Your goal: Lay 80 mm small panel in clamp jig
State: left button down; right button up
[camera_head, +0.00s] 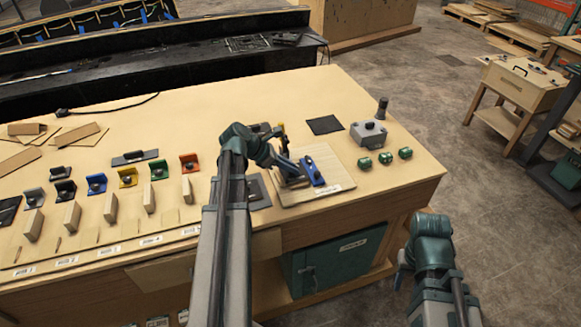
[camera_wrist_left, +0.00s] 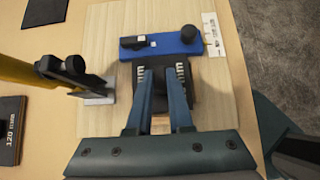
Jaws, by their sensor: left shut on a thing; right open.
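The clamp jig is a pale wooden board (camera_head: 333,172) near the right end of the workbench, with a blue bar (camera_head: 312,170) on it. In the left wrist view the blue bar (camera_wrist_left: 165,48) carries a black knob, and a yellow-handled clamp (camera_wrist_left: 60,75) stands to the left. My left gripper (camera_wrist_left: 161,76) is shut on a dark small panel (camera_wrist_left: 198,98) over the board, close to the blue bar. The fingers hide much of the panel; I cannot tell if it touches the board. My right gripper (camera_head: 402,277) is open and empty in front of the bench, partly hidden by its arm.
A dark panel marked 120 mm (camera_wrist_left: 9,130) lies left of the board. A grey box with a knob (camera_head: 368,133) and several green parts (camera_head: 385,158) stand to the right. A black square (camera_head: 324,125) lies behind. Coloured brackets and wooden blocks line the left side.

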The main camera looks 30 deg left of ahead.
pick_arm(q)
jog(key=shift+f+b, duration=0.3)
jog(key=shift+f, duration=0.05)
dwell(0.4)
jog(key=c, duration=0.7)
grip_release()
jog(key=shift+c, duration=0.2)
jog(key=shift+r, duration=0.1)
jog(key=p+v, duration=0.9)
jog(key=v, duration=0.4)
jog(key=shift+s+r+p, duration=0.25)
jog(key=shift+s+p, duration=0.05)
jog(key=shift+p, duration=0.1)
